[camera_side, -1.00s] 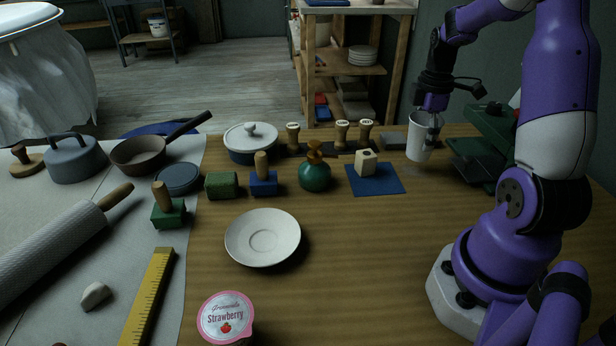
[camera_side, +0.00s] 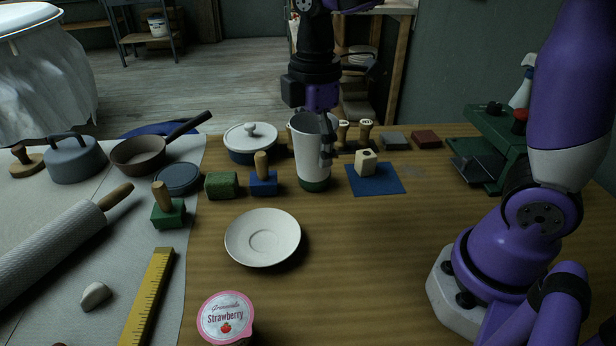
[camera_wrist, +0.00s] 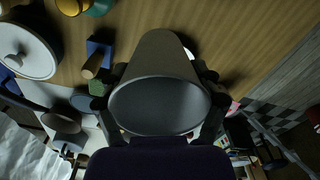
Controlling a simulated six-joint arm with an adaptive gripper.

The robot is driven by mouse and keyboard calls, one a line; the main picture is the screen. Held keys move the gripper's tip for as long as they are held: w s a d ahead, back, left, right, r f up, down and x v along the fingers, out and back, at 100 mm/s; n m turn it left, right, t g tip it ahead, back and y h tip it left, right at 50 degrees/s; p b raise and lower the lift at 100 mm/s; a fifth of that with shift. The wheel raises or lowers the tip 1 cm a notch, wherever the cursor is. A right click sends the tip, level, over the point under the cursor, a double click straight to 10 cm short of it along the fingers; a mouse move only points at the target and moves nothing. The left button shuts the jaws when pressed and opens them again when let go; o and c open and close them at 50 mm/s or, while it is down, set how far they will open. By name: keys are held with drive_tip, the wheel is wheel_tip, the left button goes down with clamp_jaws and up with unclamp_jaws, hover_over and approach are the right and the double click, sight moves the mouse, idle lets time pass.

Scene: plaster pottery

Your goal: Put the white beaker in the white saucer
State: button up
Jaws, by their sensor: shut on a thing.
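The white saucer (camera_side: 262,237) lies empty on the wooden table, below and to the left of the beaker in the side view. A small pale edge beyond the beaker in the wrist view may be the saucer.
A blue stamp block (camera_side: 263,184) and a green block (camera_side: 222,186) stand behind the saucer. A pale cube (camera_side: 365,163) sits on a blue mat (camera_side: 378,182). A strawberry cup (camera_side: 226,317) is at the front. The table right of the saucer is clear.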

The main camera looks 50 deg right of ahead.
drive_tip(key=s+a+r+n, duration=0.1)
drive_tip(key=s+a+n, duration=0.15)
drive_tip(key=a, duration=0.55)
drive_tip(key=s+a+n, duration=0.2)
drive_tip(key=s+a, duration=0.1)
drive_tip(key=a, duration=0.5)
approach(264, 242)
drive_tip(key=shift+f, duration=1.45)
drive_tip(key=shift+f, duration=0.1)
drive_tip(key=shift+f, duration=0.5)
drive_tip(key=o, duration=1.3)
